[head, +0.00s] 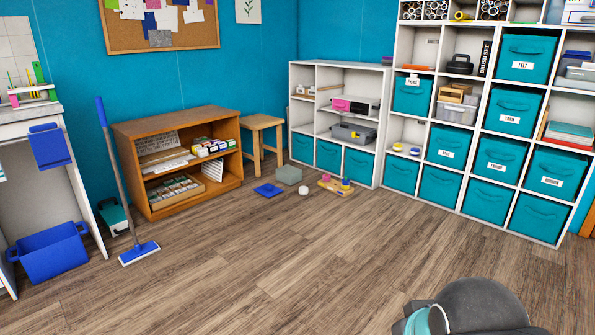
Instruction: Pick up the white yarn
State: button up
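A small white rounded thing (303,190) lies on the wooden floor in the middle distance, in front of the low white shelf. It may be the white yarn, but it is too small to tell for sure. It sits between a blue flat thing and a yellow thing, apart from both. A teal bin labelled YARN (509,121) stands in the tall shelf at the right; its inside is hidden. Part of my arm shows at the lower right. My gripper is not in view.
Near the white thing lie a blue flat item (268,190), a grey-green box (289,175) and a yellow item (336,187) with colored pieces. A blue mop (139,252) leans at the left. A blue crate (48,254) stands lower left. The floor (270,270) in front is clear.

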aim_at(303, 191)
jog(key=u, duration=0.3)
jog(key=i, duration=4.2)
jog(key=z, duration=0.45)
jog(key=i, duration=0.65)
jog(key=z, duration=0.1)
